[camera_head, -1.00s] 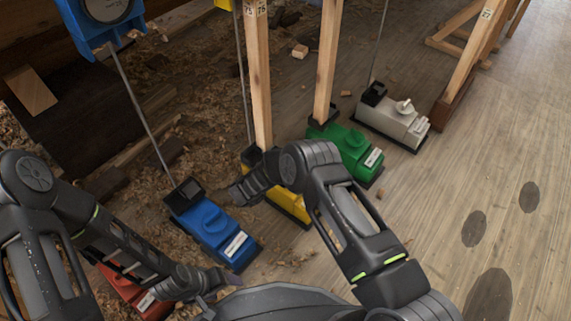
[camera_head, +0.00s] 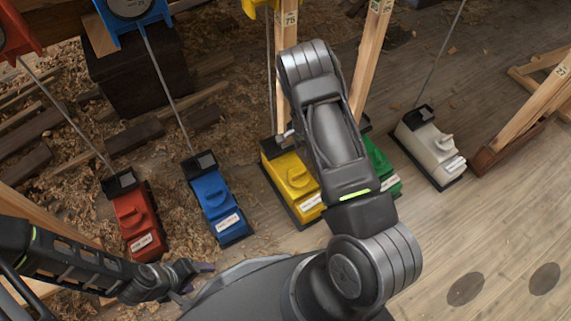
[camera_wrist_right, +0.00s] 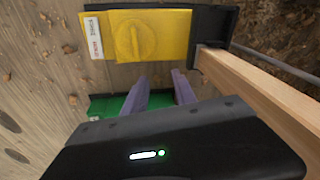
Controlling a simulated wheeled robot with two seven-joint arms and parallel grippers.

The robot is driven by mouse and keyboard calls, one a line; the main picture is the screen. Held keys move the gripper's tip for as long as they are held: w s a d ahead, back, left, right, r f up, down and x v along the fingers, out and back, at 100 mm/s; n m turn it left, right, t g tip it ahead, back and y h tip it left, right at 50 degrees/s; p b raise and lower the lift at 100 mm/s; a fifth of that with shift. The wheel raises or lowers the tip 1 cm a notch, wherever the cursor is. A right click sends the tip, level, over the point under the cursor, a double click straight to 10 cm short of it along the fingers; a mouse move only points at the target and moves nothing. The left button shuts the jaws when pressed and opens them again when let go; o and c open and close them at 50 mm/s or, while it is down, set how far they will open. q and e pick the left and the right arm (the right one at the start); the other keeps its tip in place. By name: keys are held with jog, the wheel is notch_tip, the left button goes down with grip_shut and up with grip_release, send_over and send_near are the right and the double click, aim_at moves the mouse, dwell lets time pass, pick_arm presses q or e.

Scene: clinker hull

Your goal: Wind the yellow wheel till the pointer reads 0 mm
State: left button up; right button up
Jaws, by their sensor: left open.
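The yellow unit (camera_head: 284,171) stands on the floor in the head view, partly behind my right arm. Its round yellow wheel (camera_wrist_right: 135,40) with a raised grip bar shows from above in the right wrist view. A yellow housing (camera_head: 258,7) is cut off at the top edge; no pointer or reading shows on it. My right gripper (camera_wrist_right: 160,90) is open and empty, its two purple-grey fingers apart below the yellow unit in that view, not touching the wheel. In the head view my right arm hides it. My left gripper (camera_head: 198,282) is open and empty near the bottom, below the blue unit.
Red (camera_head: 138,220), blue (camera_head: 218,207), green (camera_head: 382,168) and white (camera_head: 430,147) units stand in a row with the yellow one. A wooden post (camera_wrist_right: 260,95) rises close beside the yellow and green units.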

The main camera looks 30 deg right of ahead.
aim_at(299, 173)
jog(key=shift+m+g+y, duration=0.5)
jog(key=shift+m+g, duration=0.2)
jog(key=s+a, duration=0.2)
jog(key=s, duration=0.1)
jog(key=shift+a+f, duration=0.25)
jog(key=shift+a, duration=0.15)
jog(key=shift+s+a+m, duration=0.1)
jog(key=shift+a+m, duration=0.05)
jog(key=shift+m, duration=0.15)
notch_tip(299, 173, down, 8)
jog(key=b, duration=0.2)
jog(key=shift+b, duration=0.3)
jog(key=shift+r, duration=0.1)
jog(key=shift+c, duration=0.3)
grip_shut()
